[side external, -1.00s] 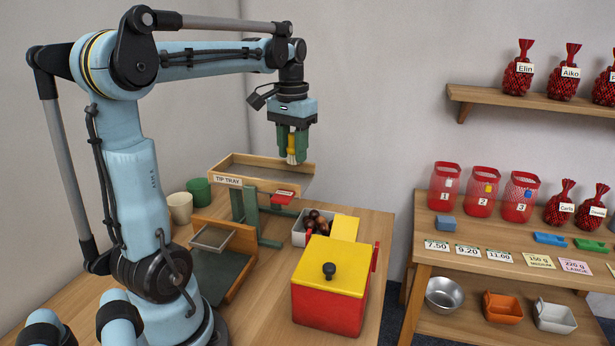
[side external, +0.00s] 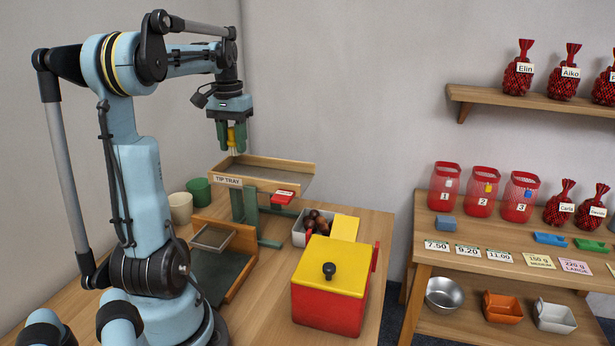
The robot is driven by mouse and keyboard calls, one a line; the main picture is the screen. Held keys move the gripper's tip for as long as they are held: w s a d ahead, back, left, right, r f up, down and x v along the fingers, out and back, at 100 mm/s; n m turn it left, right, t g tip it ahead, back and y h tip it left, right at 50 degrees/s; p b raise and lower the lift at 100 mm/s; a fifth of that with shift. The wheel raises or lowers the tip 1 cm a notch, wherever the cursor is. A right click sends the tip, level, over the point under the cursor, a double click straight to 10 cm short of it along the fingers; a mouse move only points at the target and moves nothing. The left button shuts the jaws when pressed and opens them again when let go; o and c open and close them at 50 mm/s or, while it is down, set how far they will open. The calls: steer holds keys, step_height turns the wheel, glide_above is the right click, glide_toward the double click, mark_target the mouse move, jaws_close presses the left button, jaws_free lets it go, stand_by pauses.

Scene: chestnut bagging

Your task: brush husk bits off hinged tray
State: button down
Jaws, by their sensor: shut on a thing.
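The hinged tray (side external: 228,182), labelled TIP TRAY, stands on green legs with wooden side rims and a grey bed. A red tab (side external: 284,194) sits at its front right. My gripper (side external: 231,143) is shut on a small brush with a yellow handle (side external: 240,134) and pale bristles. The brush hangs upright, bristles down, above the tray's left back part. I cannot tell whether the bristle tips touch the tray. Any husk bits on the bed are too small to make out.
A white bin of chestnuts (side external: 299,235) stands right of the tray. A red box with yellow lid (side external: 328,290) is in front. A beige cup (side external: 180,207) and green cup (side external: 198,191) stand left. Shelves (side external: 510,240) with red net bags are at right.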

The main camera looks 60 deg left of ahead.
mark_target(234, 154)
step_height(234, 154, down, 5)
steer(key=shift+f, duration=0.1)
steer(key=shift+w+d, duration=2.95)
steer(key=shift+s+a, duration=2.8)
steer(key=shift+a, duration=0.05)
steer(key=shift+s+a, duration=0.15)
steer(key=shift+r, duration=3.95)
